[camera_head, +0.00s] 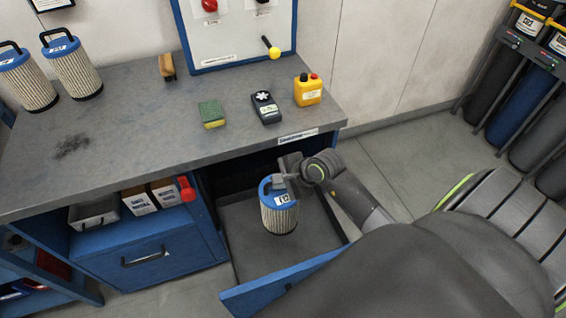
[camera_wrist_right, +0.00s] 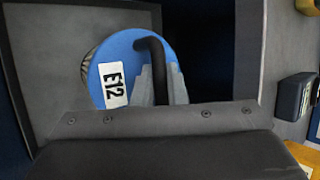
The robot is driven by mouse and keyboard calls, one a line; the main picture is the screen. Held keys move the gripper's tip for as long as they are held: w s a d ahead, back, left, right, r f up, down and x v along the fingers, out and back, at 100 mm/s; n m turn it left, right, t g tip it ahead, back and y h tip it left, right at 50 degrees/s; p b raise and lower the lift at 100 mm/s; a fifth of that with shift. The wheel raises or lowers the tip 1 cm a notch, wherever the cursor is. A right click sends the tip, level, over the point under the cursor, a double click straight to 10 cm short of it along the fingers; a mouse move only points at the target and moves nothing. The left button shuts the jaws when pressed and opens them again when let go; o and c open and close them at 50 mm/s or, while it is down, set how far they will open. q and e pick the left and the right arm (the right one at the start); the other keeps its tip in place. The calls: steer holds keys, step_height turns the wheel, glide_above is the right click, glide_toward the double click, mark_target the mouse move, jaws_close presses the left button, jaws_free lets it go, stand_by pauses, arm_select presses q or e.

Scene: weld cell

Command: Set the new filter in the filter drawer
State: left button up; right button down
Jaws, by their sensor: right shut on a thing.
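A filter (camera_head: 279,216) with a blue top cap, pleated pale body and black handle stands upright within the open drawer (camera_head: 262,291). Its label reads E12 in the right wrist view (camera_wrist_right: 113,84). I cannot tell whether its base touches the drawer floor. My right gripper (camera_head: 280,181) is shut on the filter's handle from above; its fingers also show in the right wrist view (camera_wrist_right: 160,86). Two similar filters, one at the far left (camera_head: 26,84) and one beside it (camera_head: 73,68), stand on the workbench. My left gripper is out of view.
The workbench (camera_head: 130,130) overhangs behind the drawer. A closed blue drawer (camera_head: 150,262) is at left. Gas cylinders (camera_head: 535,110) stand at right.

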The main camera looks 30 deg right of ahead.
mark_target(283, 194)
steer(key=f, duration=0.6)
steer(key=shift+s+d+f+p, duration=0.25)
steer(key=shift+d+f+p, duration=0.1)
steer(key=shift+d, duration=0.05)
steer(key=shift+f, duration=2.6)
steer(key=shift+f+b, duration=0.3)
steer(key=shift+f, duration=0.3)
steer(key=c, duration=1.5)
jaws_free()
steer(key=shift+s+a+f, duration=0.1)
steer(key=shift+s+f, duration=0.05)
steer(key=shift+s, duration=0.1)
steer(key=shift+o, duration=0.2)
steer(key=shift+m, duration=0.3)
